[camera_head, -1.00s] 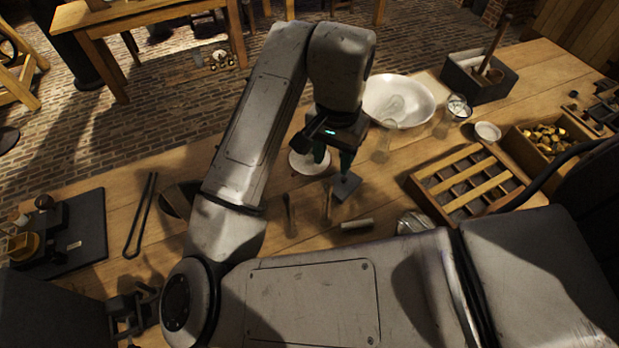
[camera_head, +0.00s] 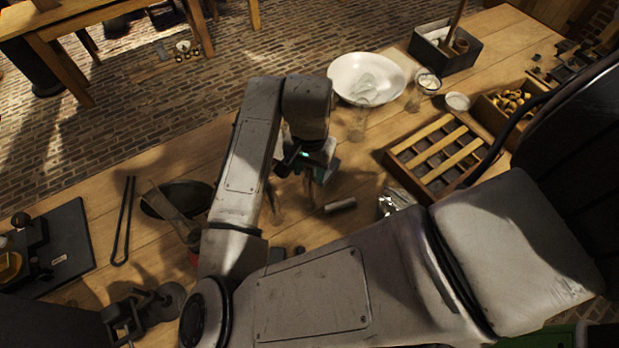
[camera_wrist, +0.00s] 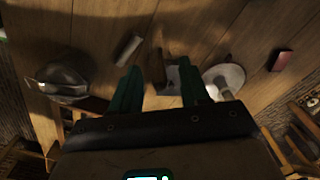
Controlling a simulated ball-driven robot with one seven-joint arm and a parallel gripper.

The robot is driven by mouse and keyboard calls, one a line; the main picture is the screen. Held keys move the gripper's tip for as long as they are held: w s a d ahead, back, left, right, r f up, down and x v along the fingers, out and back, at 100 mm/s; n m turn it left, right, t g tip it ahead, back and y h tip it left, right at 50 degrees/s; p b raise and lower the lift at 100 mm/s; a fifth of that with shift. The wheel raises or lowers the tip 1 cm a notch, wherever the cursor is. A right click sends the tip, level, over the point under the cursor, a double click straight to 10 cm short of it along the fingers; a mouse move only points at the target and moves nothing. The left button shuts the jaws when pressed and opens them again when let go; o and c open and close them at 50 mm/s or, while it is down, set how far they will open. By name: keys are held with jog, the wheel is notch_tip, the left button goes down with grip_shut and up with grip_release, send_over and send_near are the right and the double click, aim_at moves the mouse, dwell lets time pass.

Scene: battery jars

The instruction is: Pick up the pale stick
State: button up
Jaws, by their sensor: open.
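A short pale stick (camera_head: 340,206) lies on the wooden table in the head view, to the right of and below my gripper (camera_head: 308,170). It also shows in the wrist view (camera_wrist: 129,48), beyond the left fingertip and outside the jaws. My gripper (camera_wrist: 160,70) points down above the table, with its two green fingers apart and nothing held. A thin brown wooden stick (camera_wrist: 157,66) lies between the fingertips in the wrist view. In the head view the arm hides part of the table under my gripper.
A dark square plate (camera_wrist: 172,78) and a white saucer (camera_wrist: 224,80) lie by the right finger. A shiny crumpled metal-like thing (camera_head: 394,202) lies right of the pale stick. A slatted wooden tray (camera_head: 437,155), a glass (camera_head: 358,125) and a white bowl (camera_head: 368,78) stand farther right and back.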

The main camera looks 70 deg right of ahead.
jog(key=shift+f, duration=0.15)
grip_shut()
dwell(0.4)
